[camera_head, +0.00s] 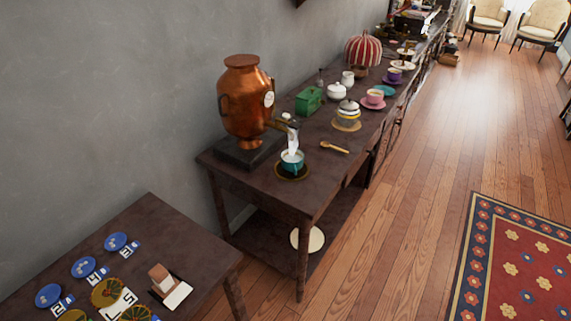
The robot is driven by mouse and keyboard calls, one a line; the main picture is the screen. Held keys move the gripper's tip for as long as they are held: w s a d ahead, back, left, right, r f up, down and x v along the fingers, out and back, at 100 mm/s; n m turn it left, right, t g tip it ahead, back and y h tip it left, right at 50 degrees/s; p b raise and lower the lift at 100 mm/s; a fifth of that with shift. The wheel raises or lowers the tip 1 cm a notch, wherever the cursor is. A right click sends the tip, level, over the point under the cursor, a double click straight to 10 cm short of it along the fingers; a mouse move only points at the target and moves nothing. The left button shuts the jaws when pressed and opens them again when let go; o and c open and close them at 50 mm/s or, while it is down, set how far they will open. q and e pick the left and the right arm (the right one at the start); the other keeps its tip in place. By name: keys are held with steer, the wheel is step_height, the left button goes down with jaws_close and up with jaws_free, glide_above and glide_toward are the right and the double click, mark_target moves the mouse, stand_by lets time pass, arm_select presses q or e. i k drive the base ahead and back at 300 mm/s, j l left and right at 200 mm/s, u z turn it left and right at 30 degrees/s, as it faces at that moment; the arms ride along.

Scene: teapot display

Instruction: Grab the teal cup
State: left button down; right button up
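The teal cup (292,162) stands upright on a dark, gold-rimmed saucer (292,174) near the front end of the long dark wooden table (255,177). It is below the spout of a copper urn (243,100). A pale white streak (293,142) runs from the spout down to the cup; I cannot tell if it is liquid or steam. Neither of my grippers shows in the head view.
A lower table (140,220) with blue plates is at front left. The wooden floor (420,200) right of the table is clear.

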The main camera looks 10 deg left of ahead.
mark_target(291, 164)
steer(key=k+u, duration=0.2)
steer(key=u, duration=1.1)
steer(key=l+u, duration=0.15)
steer(key=u, duration=1.2)
steer(key=k+l, duration=0.15)
steer(key=l, duration=0.2)
steer(key=k+l, duration=0.1)
steer(key=l, duration=0.25)
steer(key=k+l, duration=0.15)
steer(key=l, duration=0.2)
steer(key=k+l, duration=0.1)
steer(key=l, duration=0.25)
steer(key=k+l+u, duration=0.1)
steer(key=l, duration=0.25)
